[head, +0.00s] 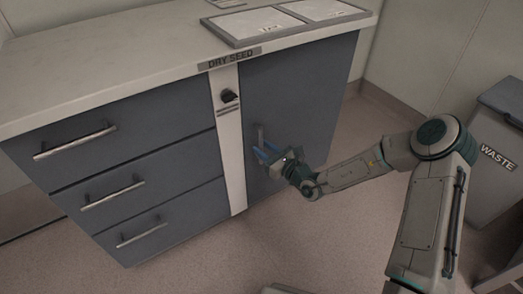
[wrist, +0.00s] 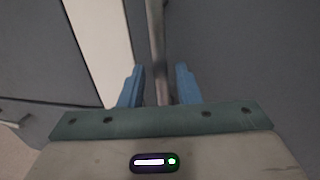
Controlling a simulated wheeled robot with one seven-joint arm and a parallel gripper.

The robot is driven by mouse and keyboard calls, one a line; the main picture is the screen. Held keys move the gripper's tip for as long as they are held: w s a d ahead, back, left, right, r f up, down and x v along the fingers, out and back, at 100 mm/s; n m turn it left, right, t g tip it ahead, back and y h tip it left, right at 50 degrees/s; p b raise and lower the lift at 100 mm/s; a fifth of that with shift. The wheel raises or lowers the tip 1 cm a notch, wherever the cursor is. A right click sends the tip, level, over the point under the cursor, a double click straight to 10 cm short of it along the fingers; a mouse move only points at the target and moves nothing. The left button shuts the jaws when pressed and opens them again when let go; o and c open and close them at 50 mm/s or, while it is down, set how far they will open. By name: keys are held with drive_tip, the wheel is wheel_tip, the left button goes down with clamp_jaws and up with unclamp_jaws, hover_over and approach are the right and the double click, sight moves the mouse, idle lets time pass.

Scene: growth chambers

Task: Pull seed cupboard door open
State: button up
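The seed cupboard door (head: 302,88) is a dark blue-grey panel under the "DRY SEED" label (head: 233,59), on the right of the counter unit. It looks shut, flush with the frame. Its vertical bar handle (head: 260,135) is near the door's left edge, partly hidden by my gripper. My gripper (head: 265,153) is at the handle's lower part. In the wrist view, the blue fingers (wrist: 160,85) stand on either side of the metal handle (wrist: 157,40), with a gap visible on both sides, so the gripper is open around it.
A pale strip (head: 229,150) with a black knob (head: 229,96) separates the door from several drawers (head: 120,145) with bar handles on the left. Trays (head: 285,22) lie on the countertop. A waste bin (head: 494,150) stands at the right. The floor before the door is clear apart from my arm.

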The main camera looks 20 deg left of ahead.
drive_tip(key=shift+x, duration=0.85)
clamp_jaws()
drive_tip(key=shift+d, duration=0.15)
